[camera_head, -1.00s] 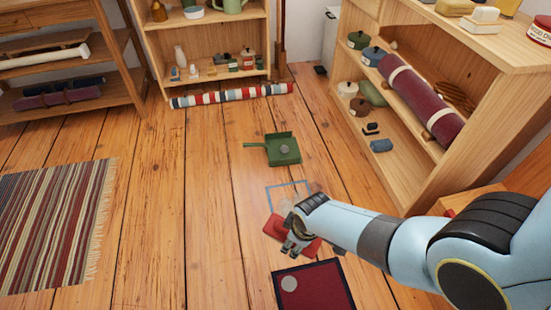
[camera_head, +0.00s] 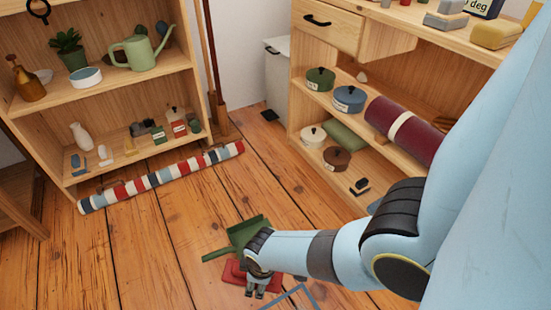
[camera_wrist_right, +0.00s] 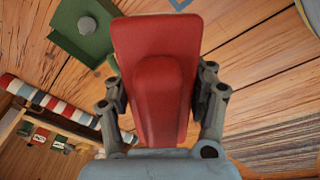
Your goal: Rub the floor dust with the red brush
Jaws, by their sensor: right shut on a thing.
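The red brush (camera_head: 236,271) is in my right gripper (camera_head: 257,288), low in the head view and in front of the green dustpan (camera_head: 243,238). In the right wrist view the brush (camera_wrist_right: 155,75) lies between the two fingers of my right gripper (camera_wrist_right: 163,92), which are shut on its raised handle. Whether the brush touches the floor cannot be told. A blue outline (camera_head: 298,293) on the floor is cut by the bottom edge. My left gripper is not in view.
The dustpan also shows in the right wrist view (camera_wrist_right: 75,42), with a grey disc (camera_wrist_right: 87,26) in it. A rolled striped rug (camera_head: 160,178) lies before the left shelf. The right shelf (camera_head: 330,183) holds pots. Open floor lies between them.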

